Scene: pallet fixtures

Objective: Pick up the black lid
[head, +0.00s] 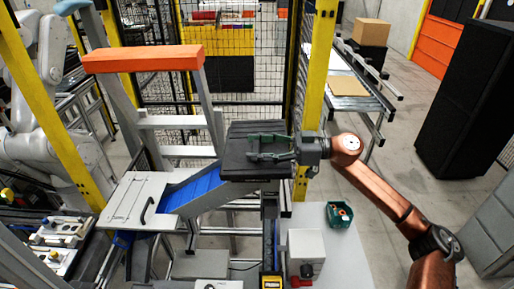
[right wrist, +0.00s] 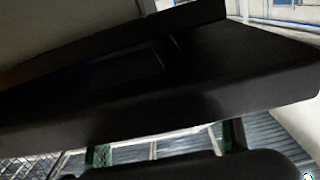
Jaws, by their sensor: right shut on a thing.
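The black lid (head: 240,165) is a dark, flat, boxy panel near the centre of the head view. My right gripper (head: 268,148) reaches it from the right, its two green fingers lying against the lid, shut on it. In the right wrist view the lid (right wrist: 200,85) fills most of the picture as a dark slab, with parts of the green fingers below it. The exact contact is hidden there. I cannot tell whether the lid rests on anything underneath. My left gripper is not in view.
A blue chute (head: 195,190) and a pale plate with a black handle (head: 135,200) lie left of the lid. A yellow post (head: 318,80) stands close behind my right gripper. A green bin (head: 340,215) and a white box (head: 306,250) sit on the surface below.

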